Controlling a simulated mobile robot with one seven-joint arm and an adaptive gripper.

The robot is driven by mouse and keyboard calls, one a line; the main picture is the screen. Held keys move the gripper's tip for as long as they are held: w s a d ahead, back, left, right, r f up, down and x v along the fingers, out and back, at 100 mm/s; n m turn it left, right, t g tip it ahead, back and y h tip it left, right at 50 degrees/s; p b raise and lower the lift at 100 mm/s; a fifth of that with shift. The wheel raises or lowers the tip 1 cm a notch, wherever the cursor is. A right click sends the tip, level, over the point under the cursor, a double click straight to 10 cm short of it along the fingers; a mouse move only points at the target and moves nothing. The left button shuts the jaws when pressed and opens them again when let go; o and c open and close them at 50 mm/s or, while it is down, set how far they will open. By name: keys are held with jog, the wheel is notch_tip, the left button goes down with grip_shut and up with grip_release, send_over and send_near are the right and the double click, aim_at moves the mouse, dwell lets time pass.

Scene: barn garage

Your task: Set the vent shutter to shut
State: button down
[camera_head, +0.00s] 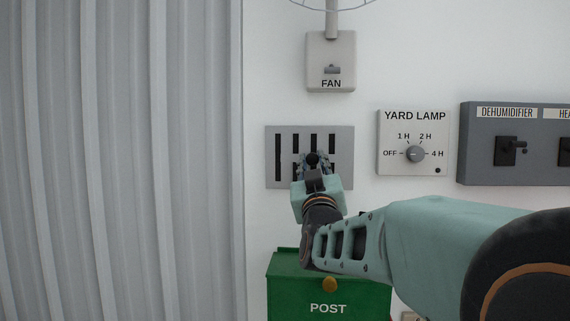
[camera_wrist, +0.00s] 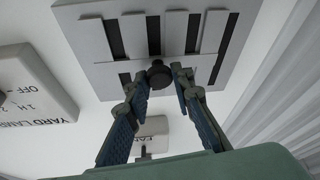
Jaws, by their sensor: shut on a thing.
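The vent shutter (camera_head: 346,139) is a grey plate with dark vertical slots, on the white wall below the fan box. It also shows in the wrist view (camera_wrist: 100,55), where dark slots stand open between lighter strips. A round black knob (camera_wrist: 159,75) sticks out of its middle. In the head view my gripper hides the lower middle of the plate.
A fan box (camera_head: 330,55) hangs above the vent. A yard lamp dial plate (camera_head: 400,165) and a dark dehumidifier panel (camera_head: 480,165) are to the right. A green post box (camera_head: 290,290) is below. A corrugated grey panel (camera_head: 120,160) fills the left.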

jog(key=shift+w+a+b, duration=0.2)
jog(key=shift+a+b, duration=0.3)
jog(key=shift+a, duration=0.5)
jog(key=shift+r, duration=0.1)
jog(key=c, duration=1.7)
grip_release()
jog(key=shift+a, duration=0.15)
jog(key=shift+o, duration=0.2)
notch_tip(320, 180, up, 10)
